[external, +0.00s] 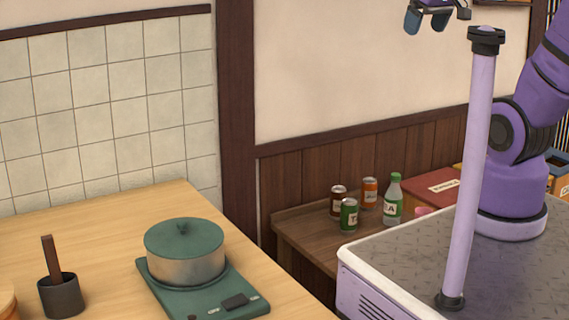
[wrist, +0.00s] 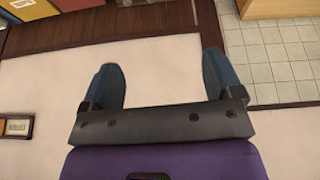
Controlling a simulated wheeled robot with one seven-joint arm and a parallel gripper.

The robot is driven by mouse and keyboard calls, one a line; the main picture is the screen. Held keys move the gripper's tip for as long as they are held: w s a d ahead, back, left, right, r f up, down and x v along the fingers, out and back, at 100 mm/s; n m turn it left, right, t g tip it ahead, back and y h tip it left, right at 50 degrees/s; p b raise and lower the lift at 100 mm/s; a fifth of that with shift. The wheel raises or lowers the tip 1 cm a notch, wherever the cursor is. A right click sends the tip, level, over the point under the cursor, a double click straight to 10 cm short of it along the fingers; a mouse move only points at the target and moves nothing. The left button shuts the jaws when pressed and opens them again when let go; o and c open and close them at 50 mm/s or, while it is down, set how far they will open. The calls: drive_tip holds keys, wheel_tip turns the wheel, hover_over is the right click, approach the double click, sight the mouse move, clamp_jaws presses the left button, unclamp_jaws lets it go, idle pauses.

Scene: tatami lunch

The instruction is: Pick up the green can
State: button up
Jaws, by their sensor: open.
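The green can (external: 349,216) stands upright on a low brown wooden table (external: 309,245), in front of a brown can (external: 338,202) and an orange can (external: 370,193). My gripper (external: 427,20) is high above the table, near the top edge of the external view. In the wrist view my gripper (wrist: 166,82) has its two blue fingers wide apart with nothing between them. The green can does not show in the wrist view.
A red box (external: 436,186) and a pink item (external: 425,211) are right of the bottle, close to my base. A wooden counter (external: 95,233) at left holds a green-lidded pot (external: 187,262) on a burner and a dark cup (external: 60,296). A wall stands behind the low table.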

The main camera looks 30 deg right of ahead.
drive_tip(key=w+d+f+n+g, duration=0.1)
drive_tip(key=w+f, duration=0.3)
drive_tip(key=w, duration=0.3)
drive_tip(key=w+f, duration=0.3)
drive_tip(key=w, duration=0.4)
drive_tip(key=n+g, duration=0.2)
drive_tip(key=g, duration=0.1)
hover_over(351, 214)
drive_tip(key=w, duration=0.1)
wheel_tip(351, 214, down, 26)
drive_tip(key=f, duration=0.1)
drive_tip(key=shift+n+g, duration=0.3)
drive_tip(key=shift+n, duration=0.4)
drive_tip(key=f, duration=0.5)
drive_tip(key=d+f, duration=0.1)
drive_tip(key=f, duration=0.4)
drive_tip(key=w+f, duration=0.1)
drive_tip(key=f, duration=0.4)
drive_tip(key=shift+d, duration=0.35)
wheel_tip(351, 214, down, 11)
drive_tip(key=shift+f, duration=0.2)
drive_tip(key=shift+c, duration=0.3)
drive_tip(key=c, duration=1)
